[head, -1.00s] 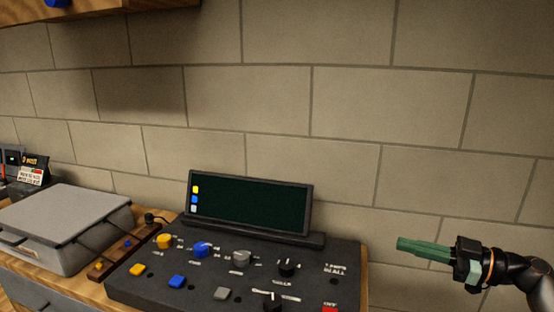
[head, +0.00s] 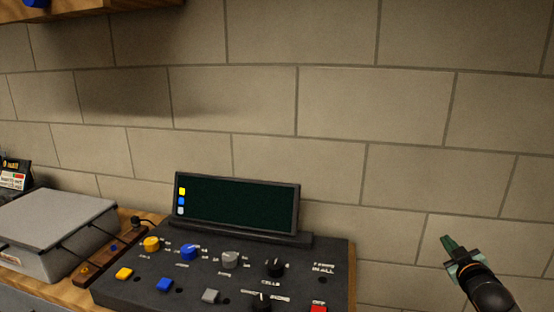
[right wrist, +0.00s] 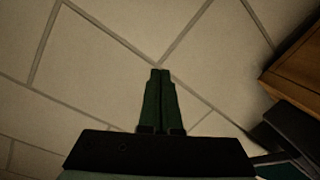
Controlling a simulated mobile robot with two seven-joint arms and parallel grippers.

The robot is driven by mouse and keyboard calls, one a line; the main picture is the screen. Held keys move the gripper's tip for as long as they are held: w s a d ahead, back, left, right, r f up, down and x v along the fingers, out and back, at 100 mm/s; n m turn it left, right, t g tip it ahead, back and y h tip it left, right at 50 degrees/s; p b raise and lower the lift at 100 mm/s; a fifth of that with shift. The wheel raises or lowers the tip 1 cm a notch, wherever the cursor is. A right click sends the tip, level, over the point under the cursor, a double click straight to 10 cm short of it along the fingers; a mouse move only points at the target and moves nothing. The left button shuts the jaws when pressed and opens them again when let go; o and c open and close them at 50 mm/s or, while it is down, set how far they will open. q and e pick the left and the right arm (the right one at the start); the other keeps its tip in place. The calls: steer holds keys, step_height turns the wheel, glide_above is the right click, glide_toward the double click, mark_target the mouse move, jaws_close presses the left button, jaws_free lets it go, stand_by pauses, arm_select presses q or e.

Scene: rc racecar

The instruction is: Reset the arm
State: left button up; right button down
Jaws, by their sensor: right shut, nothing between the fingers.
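My right gripper (head: 447,243) is at the right side of the head view, in front of the block wall and to the right of the control panel. Its green fingers point up and slightly left. In the right wrist view the two fingers (right wrist: 160,75) lie together, shut and empty, with the wall behind them. My left gripper is not in view.
A dark control panel (head: 205,268) with knobs, coloured buttons and a screen (head: 237,205) stands on a wooden bench. A grey case (head: 55,225) is at its left. A wooden shelf (head: 105,5) hangs at the top left. Space between panel and right gripper is clear.

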steer(key=s+a+f+g+y, duration=0.2)
steer(key=s+a+f, duration=0.8)
steer(key=f, duration=0.3)
steer(key=s+a+f+g+y, duration=0.2)
steer(key=s+a+f+y, duration=0.1)
steer(key=s+a+f, duration=0.8)
steer(key=s+a+f+m+g, duration=0.1)
steer(key=s+a+f, duration=0.15)
steer(key=s, duration=0.25)
steer(key=s+a+f+g+y, duration=0.1)
steer(key=s+a+f, duration=0.15)
steer(key=s, duration=0.25)
steer(key=s+a+f+m+g, duration=0.1)
steer(key=s+a, duration=0.3)
steer(key=s, duration=0.1)
steer(key=r+p, duration=0.4)
steer(key=shift+d+r, duration=0.2)
steer(key=shift+d, duration=0.1)
